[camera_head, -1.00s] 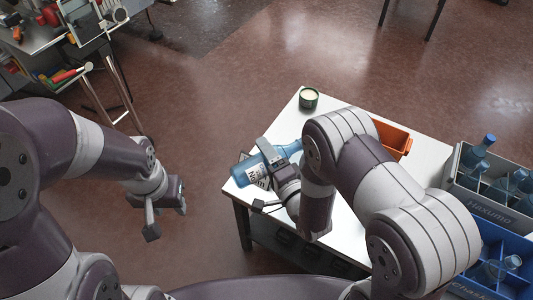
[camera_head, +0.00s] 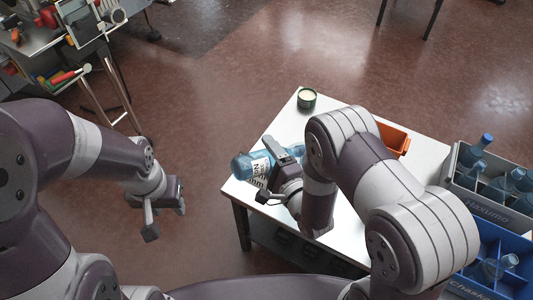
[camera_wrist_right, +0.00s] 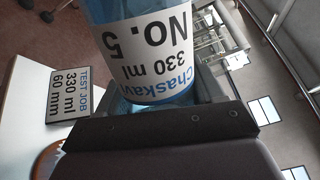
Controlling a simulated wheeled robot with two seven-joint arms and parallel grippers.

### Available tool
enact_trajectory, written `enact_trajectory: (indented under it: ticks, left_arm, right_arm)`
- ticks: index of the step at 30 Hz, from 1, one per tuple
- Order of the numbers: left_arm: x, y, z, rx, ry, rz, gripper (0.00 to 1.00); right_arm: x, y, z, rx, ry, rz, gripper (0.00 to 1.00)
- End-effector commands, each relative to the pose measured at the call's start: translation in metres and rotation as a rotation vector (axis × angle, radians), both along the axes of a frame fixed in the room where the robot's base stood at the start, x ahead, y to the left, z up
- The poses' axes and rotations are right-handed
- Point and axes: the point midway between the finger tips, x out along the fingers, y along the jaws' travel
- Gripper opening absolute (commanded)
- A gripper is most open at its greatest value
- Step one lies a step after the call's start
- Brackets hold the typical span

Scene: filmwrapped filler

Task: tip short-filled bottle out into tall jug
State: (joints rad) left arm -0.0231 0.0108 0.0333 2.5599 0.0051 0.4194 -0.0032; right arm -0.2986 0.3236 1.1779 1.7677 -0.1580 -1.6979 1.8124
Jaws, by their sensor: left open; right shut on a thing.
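My right gripper (camera_head: 277,173) is shut on a blue bottle (camera_head: 241,166) above the left part of the white table. The bottle lies over on its side, its rounded blue end to the left. In the right wrist view its white label (camera_wrist_right: 148,55) reads Chaskavi, 330 ml, No. 5. My left gripper (camera_head: 166,213) is open and empty over the floor, left of the table. I cannot make out a tall jug for certain. My right arm hides much of the tabletop.
An orange bin (camera_head: 394,138) stands on the white table (camera_head: 285,130). At right are a grey crate (camera_head: 487,206) and a blue crate (camera_head: 512,243), both with bottles. A TEST JOB sign (camera_wrist_right: 71,95) reads 330 ml, 60 mm. A cluttered bench (camera_head: 35,50) stands far left.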

Motion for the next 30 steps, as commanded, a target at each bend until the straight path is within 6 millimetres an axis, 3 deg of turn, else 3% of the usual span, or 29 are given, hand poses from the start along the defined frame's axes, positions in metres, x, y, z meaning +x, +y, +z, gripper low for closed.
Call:
enact_trajectory:
  ticks: [30]
  left_arm:
    - [0.0,0.0,0.0052,0.0,0.0,0.0,0.43]
  right_arm:
    - [0.0011,-0.002,0.0056,0.048,0.022,0.0,0.24]
